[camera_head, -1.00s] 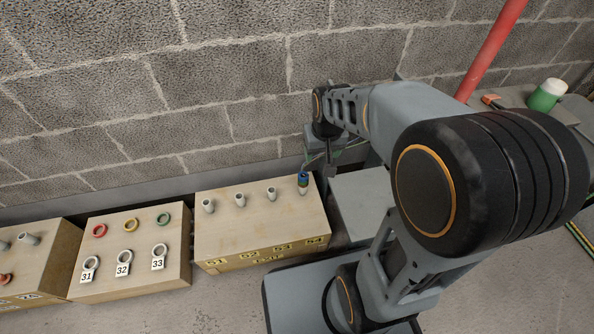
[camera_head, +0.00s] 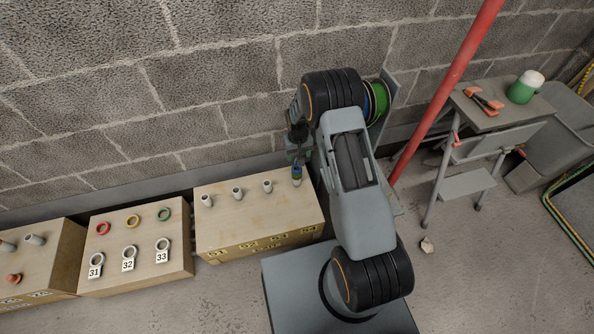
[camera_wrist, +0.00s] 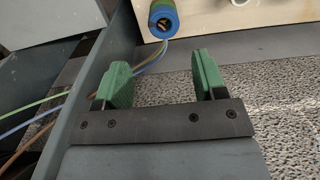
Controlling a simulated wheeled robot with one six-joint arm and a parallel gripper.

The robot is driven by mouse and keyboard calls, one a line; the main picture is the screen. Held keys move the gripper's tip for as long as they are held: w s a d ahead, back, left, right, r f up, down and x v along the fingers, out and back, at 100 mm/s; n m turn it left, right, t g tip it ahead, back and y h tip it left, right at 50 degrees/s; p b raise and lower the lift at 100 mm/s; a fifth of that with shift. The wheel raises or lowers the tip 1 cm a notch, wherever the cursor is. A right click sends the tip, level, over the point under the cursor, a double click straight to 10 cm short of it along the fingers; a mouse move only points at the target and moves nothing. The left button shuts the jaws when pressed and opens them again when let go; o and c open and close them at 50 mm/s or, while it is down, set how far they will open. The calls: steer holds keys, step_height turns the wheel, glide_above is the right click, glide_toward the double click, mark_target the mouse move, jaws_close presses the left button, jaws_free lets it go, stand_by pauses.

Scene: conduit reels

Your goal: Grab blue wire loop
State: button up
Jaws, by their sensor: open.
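My gripper (camera_wrist: 160,82) is open and empty in the wrist view, with green finger pads apart. A blue wire (camera_wrist: 40,117) runs between a green wire (camera_wrist: 30,107) and a brown wire (camera_wrist: 40,132), left of my gripper. The wires pass behind the left finger toward a blue-and-green collar (camera_wrist: 163,20) beyond the fingertips. No separate blue loop can be made out. In the head view, the collar (camera_head: 297,172) sits on the right end stub of the box marked 51 to 54, just below my gripper (camera_head: 297,153), which is small and dark there.
Reels with green (camera_head: 381,98) and blue (camera_head: 366,101) show behind my arm. The wooden box (camera_head: 225,222) carries several grey stubs. A box with coloured rings (camera_head: 90,267) stands left. A red pole (camera_head: 440,90) and a step stool (camera_head: 468,184) stand right. A block wall is behind.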

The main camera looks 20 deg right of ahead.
mark_target(298, 167)
steer(key=shift+w+f+b, duration=0.1)
steer(key=shift+f+b, duration=1.65)
steer(key=shift+f, duration=3.05)
steer(key=shift+r, duration=0.1)
steer(key=c, duration=0.8)
